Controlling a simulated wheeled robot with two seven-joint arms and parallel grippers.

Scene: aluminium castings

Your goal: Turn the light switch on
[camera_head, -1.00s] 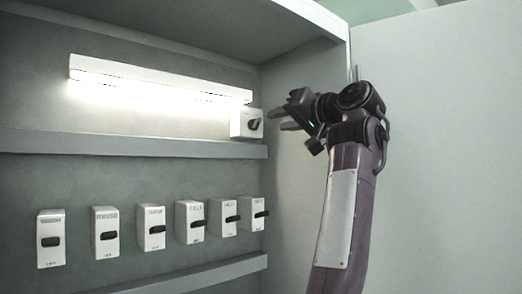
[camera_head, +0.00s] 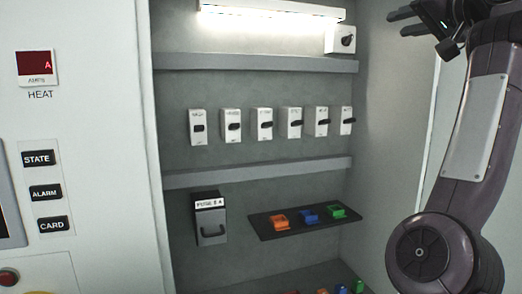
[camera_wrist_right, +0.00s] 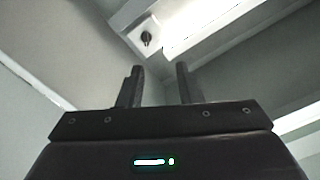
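The light switch (camera_head: 340,40) is a small white box with a dark rotary knob, on the cabinet's back wall at the right end of the lamp. The knob looks tilted. The switch also shows at the top of the right wrist view (camera_wrist_right: 147,38). The tube lamp (camera_head: 270,11) beside it is lit. My right gripper (camera_head: 396,23) is right of the switch and apart from it. In the right wrist view its two fingers (camera_wrist_right: 160,84) are spread with nothing between them. My left gripper is out of view.
A row of white breaker switches (camera_head: 263,125) is mounted between two grey rails (camera_head: 260,63). Below are a black fuse box (camera_head: 210,222) and a dark shelf (camera_head: 272,231) with coloured pieces. A white panel (camera_head: 85,100) with labelled buttons stands left. The cabinet's right side wall (camera_head: 392,120) is bare.

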